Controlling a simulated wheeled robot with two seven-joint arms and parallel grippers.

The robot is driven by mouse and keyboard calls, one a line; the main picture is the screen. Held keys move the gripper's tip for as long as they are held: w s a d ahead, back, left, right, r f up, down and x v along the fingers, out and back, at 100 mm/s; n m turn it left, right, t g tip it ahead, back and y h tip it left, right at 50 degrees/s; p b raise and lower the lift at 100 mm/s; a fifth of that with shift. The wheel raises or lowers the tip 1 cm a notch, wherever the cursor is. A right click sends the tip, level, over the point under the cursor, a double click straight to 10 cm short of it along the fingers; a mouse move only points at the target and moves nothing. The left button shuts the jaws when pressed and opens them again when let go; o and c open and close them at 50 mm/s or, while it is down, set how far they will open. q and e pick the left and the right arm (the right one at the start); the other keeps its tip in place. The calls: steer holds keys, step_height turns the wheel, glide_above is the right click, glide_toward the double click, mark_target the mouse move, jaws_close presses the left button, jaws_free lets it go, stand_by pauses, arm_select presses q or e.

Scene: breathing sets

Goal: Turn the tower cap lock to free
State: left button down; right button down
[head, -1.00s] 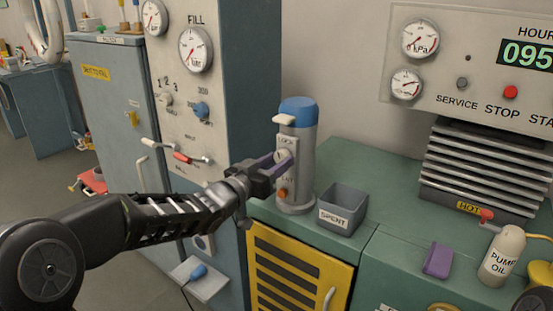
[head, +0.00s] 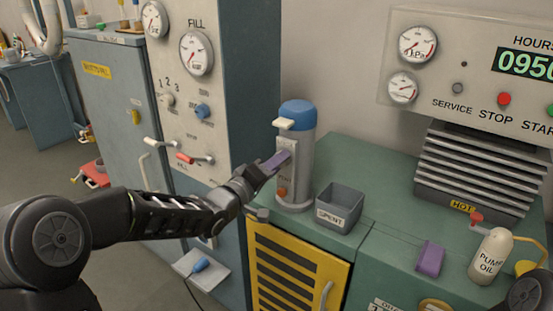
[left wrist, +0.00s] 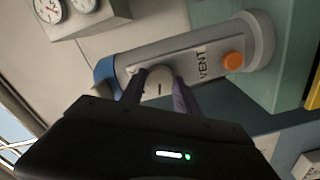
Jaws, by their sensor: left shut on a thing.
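The tower (head: 302,160) is an upright grey cylinder with a blue cap (head: 298,112) and a pale lever under it, standing at the bench's left end. It also shows lying across the left wrist view (left wrist: 210,42). On its front plate is a round, pale lock knob (left wrist: 159,83) with a dark mark. My left gripper (head: 281,160) has its purple fingers on either side of this knob, shut on it. In the head view the fingers hide the knob and most lettering beside it. An orange button (left wrist: 233,61) sits beside the word VENT.
A grey SPENT bin (head: 339,207) stands right of the tower. A purple block (head: 430,258) and a PUMP OIL bottle (head: 490,256) are further right, before the finned block marked HOT (head: 475,165). The fill panel (head: 190,110) rises close on the left.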

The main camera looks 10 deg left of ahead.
arm_select(q)
steer(key=n+p, duration=0.1)
steer(key=n, duration=0.2)
steer(key=shift+n+p, duration=0.3)
stand_by(0.4)
steer(key=c, duration=0.9)
jaws_free()
steer(key=v, duration=0.8)
